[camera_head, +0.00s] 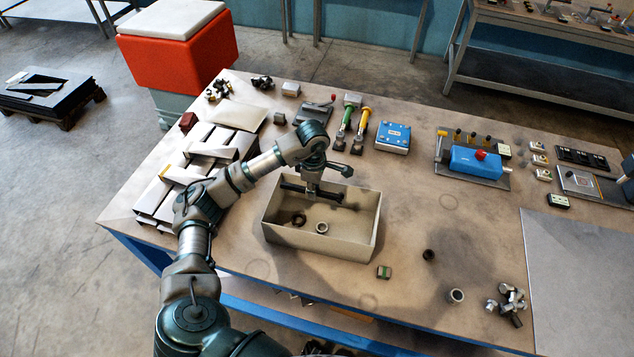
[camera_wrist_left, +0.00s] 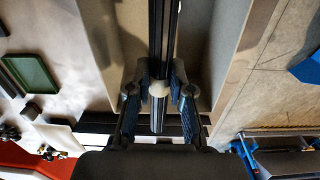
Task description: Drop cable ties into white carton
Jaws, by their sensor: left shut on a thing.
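The white carton (camera_head: 328,243) is an open, off-white box on the table's near middle. A dark ring (camera_head: 299,220) and a lighter metal ring (camera_head: 321,228) lie on its floor. My left gripper (camera_head: 312,188) reaches down over the carton's far part. It is shut on the cable ties (camera_head: 291,187), a long black bundle. The bundle also shows in the left wrist view (camera_wrist_left: 165,35), running between the fingers, with a pale band where they grip. In that view carton walls flank the bundle. How far it is above the carton floor is hard to tell. My right gripper is not in view.
Grey metal channel pieces (camera_head: 160,203) lie left of the carton. Behind it are green and yellow-handled tools (camera_head: 359,128) and a blue box (camera_head: 393,137). A small green block (camera_head: 384,272) and loose fittings (camera_head: 508,302) lie to the right. The table between them is mostly clear.

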